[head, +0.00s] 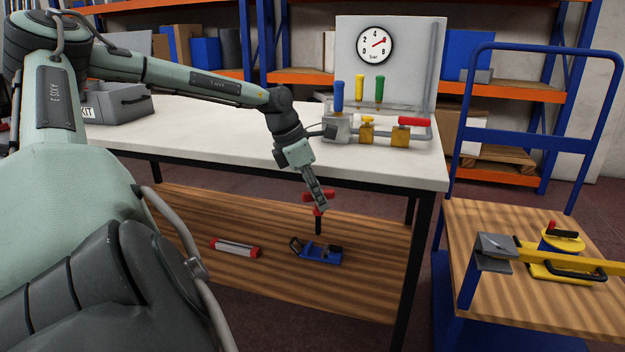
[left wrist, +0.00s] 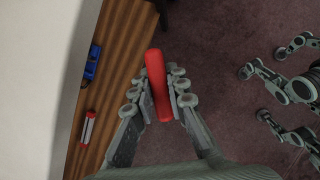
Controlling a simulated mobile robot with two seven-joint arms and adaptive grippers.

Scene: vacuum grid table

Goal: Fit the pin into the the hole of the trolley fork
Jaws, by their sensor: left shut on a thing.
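My left gripper (head: 319,197) is shut on a pin (head: 318,224) with a red cross handle and a black shaft. The shaft hangs down roughly upright, in front of the workbench. In the left wrist view the red handle (left wrist: 157,85) sits between the fingers; the shaft is hidden there. My right gripper (left wrist: 265,95) shows only in the left wrist view, with fingers spread and empty.
The white-topped workbench (head: 230,135) carries a valve panel (head: 388,75) and a grey kit box (head: 118,102). Its wooden lower shelf holds a blue tool (head: 318,254) and a red-and-white tube (head: 235,247). The trolley's blue handle frame (head: 457,120) rises beside the bench.

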